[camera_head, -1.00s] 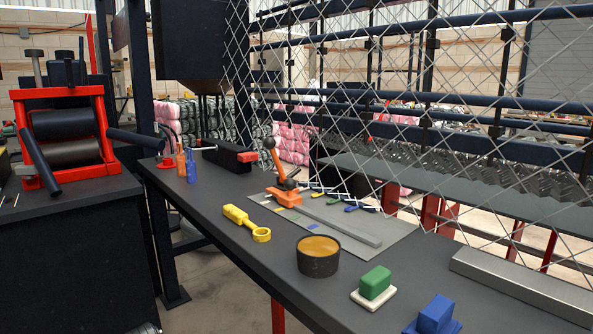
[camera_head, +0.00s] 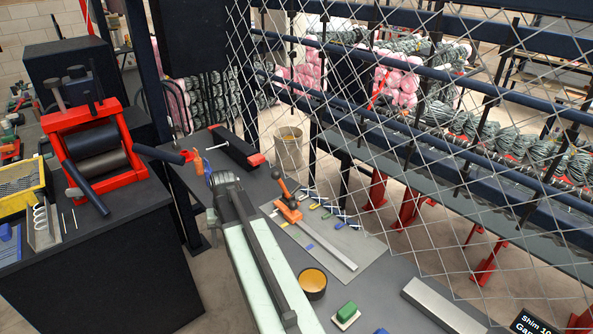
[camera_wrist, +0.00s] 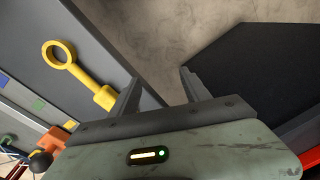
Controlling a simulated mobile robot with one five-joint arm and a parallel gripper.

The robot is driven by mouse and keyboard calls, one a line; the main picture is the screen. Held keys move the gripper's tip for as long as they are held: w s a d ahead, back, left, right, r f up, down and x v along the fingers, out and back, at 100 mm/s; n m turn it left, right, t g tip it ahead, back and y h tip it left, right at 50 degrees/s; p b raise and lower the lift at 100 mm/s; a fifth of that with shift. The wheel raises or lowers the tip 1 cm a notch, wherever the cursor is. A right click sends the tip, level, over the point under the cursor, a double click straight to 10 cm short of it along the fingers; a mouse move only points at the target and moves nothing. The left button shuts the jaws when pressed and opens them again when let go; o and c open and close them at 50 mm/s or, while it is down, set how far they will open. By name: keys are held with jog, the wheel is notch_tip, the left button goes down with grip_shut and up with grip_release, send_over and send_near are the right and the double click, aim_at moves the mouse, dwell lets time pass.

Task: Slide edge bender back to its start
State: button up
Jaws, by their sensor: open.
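Coloured marks lie along the plate. In the wrist view, an orange block (camera_wrist: 53,139) and a dark ball, apparently part of the bender, show at the lower left. My gripper (camera_head: 222,180) is left of the bender and apart from it. In the wrist view my gripper (camera_wrist: 160,90) is open and empty, its fingers over the bench edge and floor.
A yellow ring-ended tool (camera_wrist: 80,73) lies near my left finger in the wrist view; my arm hides it in the head view. A tan-topped pot (camera_head: 312,282) and green block (camera_head: 347,311) stand nearer. Chain-link mesh (camera_head: 430,150) rises behind. A red roller machine (camera_head: 95,145) stands left.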

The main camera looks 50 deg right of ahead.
jog(key=s+d+r+m+p, duration=0.1)
jog(key=d+r+m+p, duration=0.15)
jog(key=d+r, duration=0.35)
jog(key=d+r+m+p, duration=0.1)
jog(key=d+r+p, duration=0.25)
jog(key=d, duration=0.55)
jog(key=m+t, duration=0.1)
jog(key=m, duration=0.2)
send_over(294, 202)
jog(key=s, duration=0.2)
jog(key=f+b, duration=0.2)
jog(key=w+f+b, duration=0.1)
jog(key=f+b, duration=0.2)
jog(key=w+f+b, duration=0.1)
jog(key=f+b, duration=0.1)
jog(key=shift+f+b, duration=0.15)
jog(key=shift+b, duration=0.25)
grip_shut()
